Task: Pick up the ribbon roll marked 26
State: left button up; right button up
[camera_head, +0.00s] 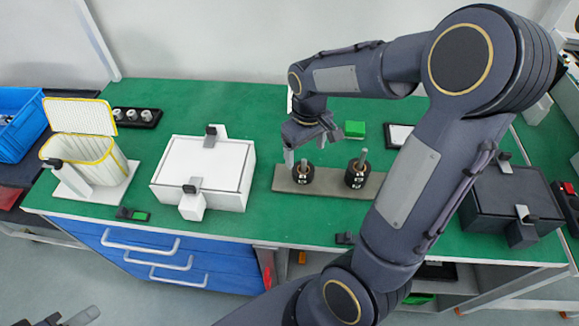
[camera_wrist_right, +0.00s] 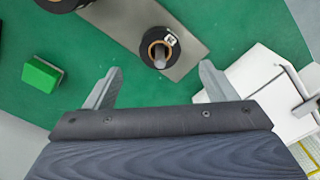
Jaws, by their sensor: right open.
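Two black ribbon rolls stand upright on spindles on a grey-brown plate (camera_head: 330,186). The left roll (camera_head: 302,177) and the right roll (camera_head: 355,178) carry small white labels whose numbers I cannot read surely. My right gripper (camera_head: 306,148) is open and empty above and just behind the left roll. In the right wrist view that roll (camera_wrist_right: 149,54) lies just beyond the open right fingers (camera_wrist_right: 158,82), near the middle of the gap and not between them. The other roll (camera_wrist_right: 68,5) is cut off at the top left. Part of my left gripper (camera_head: 78,317) shows at the bottom left edge.
A white box (camera_head: 200,165) stands left of the plate. A green block (camera_head: 354,129) lies behind it; it also shows in the wrist view (camera_wrist_right: 42,74). A dark box (camera_head: 505,195) is at right, a yellow-white basket (camera_head: 95,160) at left.

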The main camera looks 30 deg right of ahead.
aim_at(303, 168)
jog(key=shift+w+f, duration=0.2)
jog(key=shift+f, duration=0.2)
notch_tip(303, 168, down, 7)
jog(key=shift+f+p, duration=0.1)
jog(key=shift+p, duration=0.25)
jog(key=shift+s, duration=0.1)
jog(key=c, duration=1.1)
